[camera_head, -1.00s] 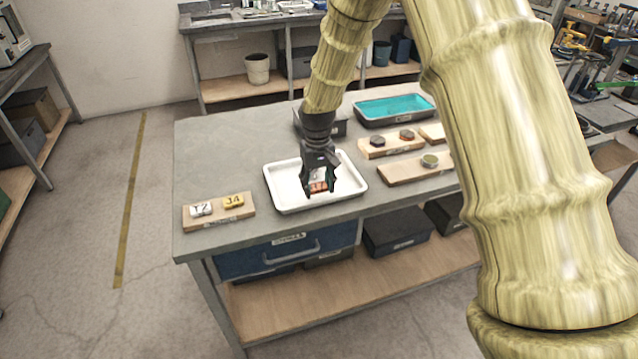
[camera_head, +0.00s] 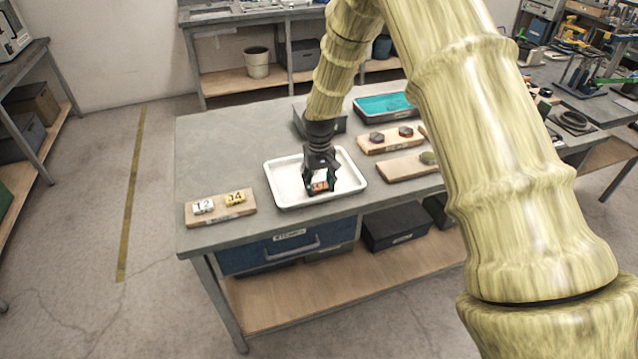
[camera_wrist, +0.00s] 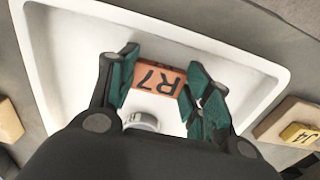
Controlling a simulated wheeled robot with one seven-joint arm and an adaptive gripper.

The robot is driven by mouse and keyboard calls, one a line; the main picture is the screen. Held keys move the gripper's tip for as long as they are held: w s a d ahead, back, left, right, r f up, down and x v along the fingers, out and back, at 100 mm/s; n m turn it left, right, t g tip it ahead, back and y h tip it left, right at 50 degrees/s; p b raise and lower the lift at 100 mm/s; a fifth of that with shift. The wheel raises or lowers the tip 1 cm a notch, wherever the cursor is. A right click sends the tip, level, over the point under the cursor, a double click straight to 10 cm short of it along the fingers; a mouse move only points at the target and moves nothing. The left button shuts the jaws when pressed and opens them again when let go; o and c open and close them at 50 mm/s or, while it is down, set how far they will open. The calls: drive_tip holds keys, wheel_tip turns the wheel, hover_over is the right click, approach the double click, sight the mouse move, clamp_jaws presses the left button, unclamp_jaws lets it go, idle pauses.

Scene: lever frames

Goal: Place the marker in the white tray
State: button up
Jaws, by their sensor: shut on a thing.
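The marker is an orange block (camera_wrist: 158,79) lettered R7, held between the green pads of my gripper (camera_wrist: 160,88) in the wrist view. In the head view the orange marker (camera_head: 320,186) shows between the fingertips of my gripper (camera_head: 321,184), over the right half of the white tray (camera_head: 283,200). The white tray (camera_wrist: 60,75) fills most of the wrist view behind the block. I cannot tell whether the block touches the tray floor. A small grey round thing (camera_wrist: 143,121) shows below the block in the wrist view.
A wooden board (camera_head: 222,218) with a white marker T2 (camera_head: 203,206) and a yellow marker J4 (camera_head: 236,198) lies left of the tray. Boards with dark round pieces (camera_head: 377,137) and a teal-filled tray (camera_head: 383,104) are at the right and back. The table's left rear is bare.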

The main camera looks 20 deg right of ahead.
sight(319, 187)
drive_tip(key=shift+f, duration=0.15)
drive_tip(key=o, duration=0.9)
drive_tip(key=shift+c, duration=0.2)
wheel_tip(319, 187, up, 12)
drive_tip(key=b, duration=0.3)
drive_tip(key=shift+a, duration=0.1)
